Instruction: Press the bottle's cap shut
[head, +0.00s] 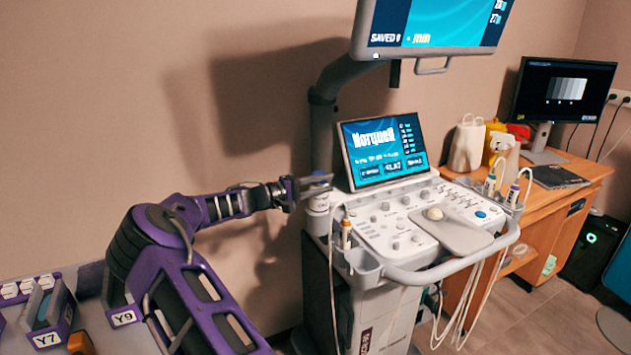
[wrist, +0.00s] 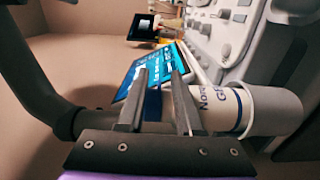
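The white bottle (wrist: 224,108) stands in a round holder (wrist: 270,108) at the left edge of the ultrasound console; the wrist view shows it lying sideways in the picture. In the head view the bottle (head: 318,204) is small, directly below my fingertips. My gripper (head: 319,184) reaches in from the left, about level.
The console screen (head: 385,150) stands close behind and right of my gripper. A monitor arm (head: 322,115) rises just behind the bottle. A probe (head: 346,234) sits in a holder at the console's near left. A wooden desk (head: 560,200) with spray bottles stands further right.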

